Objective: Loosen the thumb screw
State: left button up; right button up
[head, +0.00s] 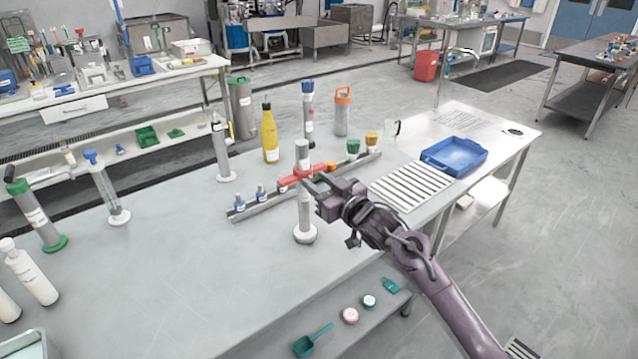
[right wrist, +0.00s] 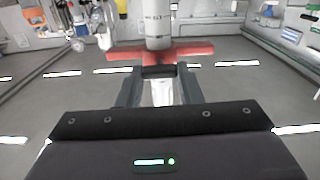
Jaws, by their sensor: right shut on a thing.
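A red crossbar piece (head: 294,178) with a grey cylinder (head: 302,151) rising from it stands at the middle of the table, above a pale post on a round white foot (head: 305,234). I cannot tell for certain which part is the thumb screw. My right gripper (head: 313,181) reaches in from the right at the height of the crossbar. The fingers hide part of the stub. My left gripper does not show.
A long grey rail (head: 262,206) with small blue-topped bottles runs behind the post. A yellow bottle (head: 269,135), a blue-topped tube (head: 308,108) and an orange-topped bottle (head: 342,113) stand further back. A striped rack (head: 411,187) and blue tray (head: 427,157) lie right.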

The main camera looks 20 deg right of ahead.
jog(key=n+b, duration=0.2)
jog(key=n, duration=0.3)
jog(key=shift+f, duration=0.1)
jog(key=n+b, duration=0.1)
jog(key=n, duration=0.2)
jog(key=shift+a+n+b, duration=0.1)
jog(key=shift+n+b, duration=0.2)
jog(key=shift+f+n+b, duration=0.15)
jog(key=shift+n+b, duration=2.8)
jog(key=shift+n, duration=1.55)
jog(key=shift+a, duration=0.1)
jog(key=o, duration=1)
